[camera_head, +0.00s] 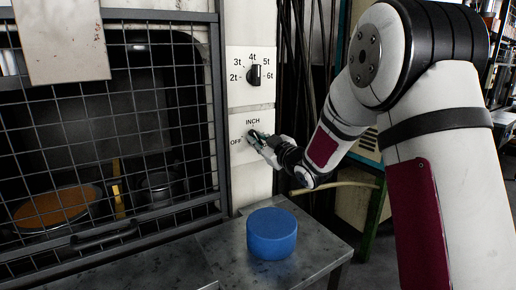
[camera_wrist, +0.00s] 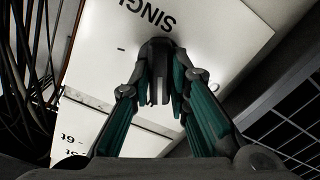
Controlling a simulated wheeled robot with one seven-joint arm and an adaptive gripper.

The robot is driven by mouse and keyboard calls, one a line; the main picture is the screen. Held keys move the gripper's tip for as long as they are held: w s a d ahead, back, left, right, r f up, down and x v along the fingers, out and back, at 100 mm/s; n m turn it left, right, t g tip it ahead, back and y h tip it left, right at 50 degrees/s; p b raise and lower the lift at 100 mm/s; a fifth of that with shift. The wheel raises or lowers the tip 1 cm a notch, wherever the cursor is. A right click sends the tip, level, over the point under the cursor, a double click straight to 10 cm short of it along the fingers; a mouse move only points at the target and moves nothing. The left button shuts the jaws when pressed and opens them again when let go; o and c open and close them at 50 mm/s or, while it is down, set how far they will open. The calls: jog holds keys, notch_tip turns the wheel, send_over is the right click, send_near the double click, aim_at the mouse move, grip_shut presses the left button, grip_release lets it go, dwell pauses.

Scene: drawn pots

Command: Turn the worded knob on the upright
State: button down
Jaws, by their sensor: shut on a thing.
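The worded knob (camera_wrist: 157,52) is dark and sits on a white plate (camera_head: 237,154) on the upright, marked OFF and INCH in the head view. In the wrist view the plate appears upside down, with part of a word reading "SINGL". Which word the knob points to cannot be told.
A second black knob (camera_head: 255,75), marked 2t to 6t, is on the plate above. A wire-mesh guard (camera_head: 110,130) stands at the left. A blue round block (camera_head: 272,233) rests on the metal bench (camera_head: 215,262) below. Dark cables hang right of the upright.

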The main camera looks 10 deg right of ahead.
jog(key=n+b, duration=0.6)
jog(key=b, duration=0.1)
jog(key=n+b, duration=0.2)
jog(key=b, duration=0.2)
jog(key=shift+a+f+n, duration=0.1)
jog(key=shift+f+n, duration=0.25)
jog(key=shift+n, duration=0.05)
jog(key=shift+b, duration=0.3)
jog(key=c, duration=1.5)
grip_release()
jog(key=shift+r, duration=0.1)
